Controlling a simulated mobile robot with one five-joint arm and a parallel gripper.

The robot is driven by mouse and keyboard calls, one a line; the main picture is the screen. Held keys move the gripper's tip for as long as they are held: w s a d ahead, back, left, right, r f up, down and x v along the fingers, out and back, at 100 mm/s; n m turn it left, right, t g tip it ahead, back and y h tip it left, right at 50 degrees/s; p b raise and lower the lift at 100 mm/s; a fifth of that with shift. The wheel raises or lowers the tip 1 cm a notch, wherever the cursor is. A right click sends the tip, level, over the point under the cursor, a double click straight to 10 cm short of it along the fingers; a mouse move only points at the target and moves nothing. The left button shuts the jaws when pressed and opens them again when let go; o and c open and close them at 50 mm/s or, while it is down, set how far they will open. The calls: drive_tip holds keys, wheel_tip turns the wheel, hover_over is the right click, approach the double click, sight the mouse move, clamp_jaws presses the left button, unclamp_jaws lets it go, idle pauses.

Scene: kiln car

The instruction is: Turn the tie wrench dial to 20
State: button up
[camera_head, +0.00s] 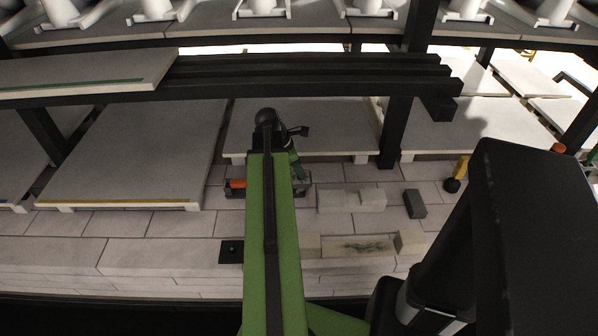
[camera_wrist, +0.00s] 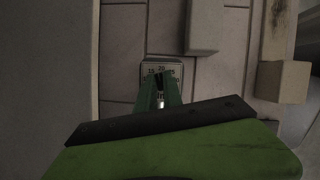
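In the wrist view a small pale plate (camera_wrist: 149,69) carries printed numbers, with what looks like 20 at the top middle and 15 to its left. Its lower part is hidden by my gripper. My gripper (camera_wrist: 160,82) has two green fingers reaching over the plate's lower half. A dark narrow part and a silvery piece show between the fingers; whether the fingers touch them is unclear. The dial's pointer setting cannot be read. In the head view my gripper (camera_head: 297,175) is low over the brick deck, near a dark base with an orange part (camera_head: 237,184).
Pale blocks (camera_head: 338,200) and a dark block (camera_head: 415,204) lie right of my gripper. A yellow tool with a black ball (camera_head: 461,170) stands farther right. Dark beams (camera_head: 310,80) cross behind my arm. In the wrist view a grey block (camera_wrist: 203,28) lies close to the plate.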

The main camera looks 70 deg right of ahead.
clamp_jaws()
drive_tip(key=shift+d+m+y, duration=0.15)
drive_tip(key=shift+m+y, duration=0.15)
drive_tip(key=shift+m, duration=0.6)
drive_tip(key=shift+m+g, duration=0.3)
drive_tip(key=shift+m, duration=0.3)
drive_tip(key=o, duration=0.6)
unclamp_jaws()
drive_tip(key=shift+c, duration=0.2)
